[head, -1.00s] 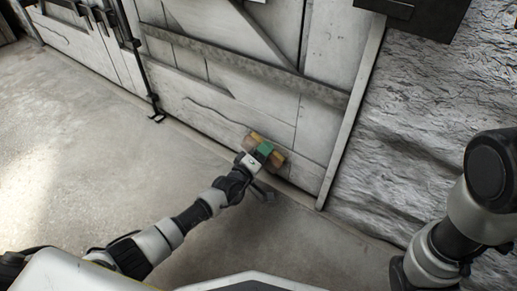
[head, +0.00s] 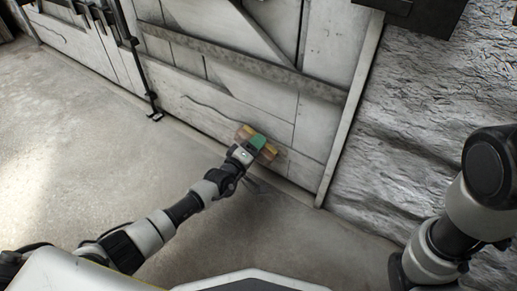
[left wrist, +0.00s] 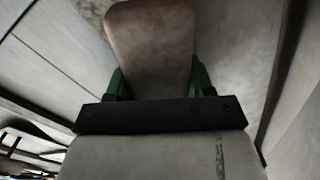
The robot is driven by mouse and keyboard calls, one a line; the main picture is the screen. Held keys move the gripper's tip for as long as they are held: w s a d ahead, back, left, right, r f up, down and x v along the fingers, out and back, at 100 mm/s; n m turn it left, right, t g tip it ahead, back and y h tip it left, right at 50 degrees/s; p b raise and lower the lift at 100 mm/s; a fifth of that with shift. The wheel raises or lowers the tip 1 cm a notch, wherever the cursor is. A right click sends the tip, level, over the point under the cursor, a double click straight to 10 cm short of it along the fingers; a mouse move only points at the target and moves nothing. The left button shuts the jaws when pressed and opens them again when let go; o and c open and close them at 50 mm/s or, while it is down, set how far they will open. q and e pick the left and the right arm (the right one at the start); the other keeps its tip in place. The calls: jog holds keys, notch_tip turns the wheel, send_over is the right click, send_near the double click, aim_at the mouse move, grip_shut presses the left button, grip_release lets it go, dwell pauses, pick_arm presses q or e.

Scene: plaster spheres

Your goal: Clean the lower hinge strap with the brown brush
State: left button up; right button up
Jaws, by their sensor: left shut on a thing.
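My left gripper (head: 257,142), with green fingers, is shut on the brown brush (head: 270,153), near the lower part of the white plank door. The brush's ends show on both sides of the fingers. In the left wrist view the brush (left wrist: 150,30) is a brown rounded block between the green fingers (left wrist: 158,78). A long dark grey band across the door, which looks like the lower hinge strap (head: 240,64), lies above the brush in the picture, apart from it. I cannot tell whether the brush touches the door. My right gripper is out of view.
The white plank door (head: 215,105) has a crack in its lower boards. A rough grey stone wall (head: 420,130) stands to its right. A dark metal bolt (head: 152,95) hangs down the door at the left. The concrete floor (head: 90,150) is clear.

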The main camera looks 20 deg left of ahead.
aim_at(259, 157)
pick_arm(q)
jog(key=shift+w+a+r, duration=0.25)
jog(key=shift+a+r, duration=0.05)
jog(key=shift+a, duration=0.3)
jog(key=shift+d, duration=0.1)
jog(key=shift+s+d+f, duration=0.25)
jog(key=shift+s+d, duration=0.05)
jog(key=shift+d, duration=0.4)
jog(key=shift+s+d+f+p, duration=0.2)
jog(key=shift+d+f+p, duration=0.1)
jog(key=shift+d, duration=0.3)
jog(key=shift+s+d+f+p, duration=0.15)
jog(key=shift+s+d+f, duration=0.1)
jog(key=shift+d, duration=0.3)
jog(key=shift+s+a+r+p, duration=0.15)
jog(key=shift+a+r, duration=0.05)
jog(key=shift+a, duration=0.4)
jog(key=shift+s+a+r+p, duration=0.15)
jog(key=shift+a+r, duration=0.05)
jog(key=shift+a, duration=0.4)
jog(key=shift+s, duration=0.1)
jog(key=shift+b+x, duration=0.4)
jog(key=shift+x, duration=0.5)
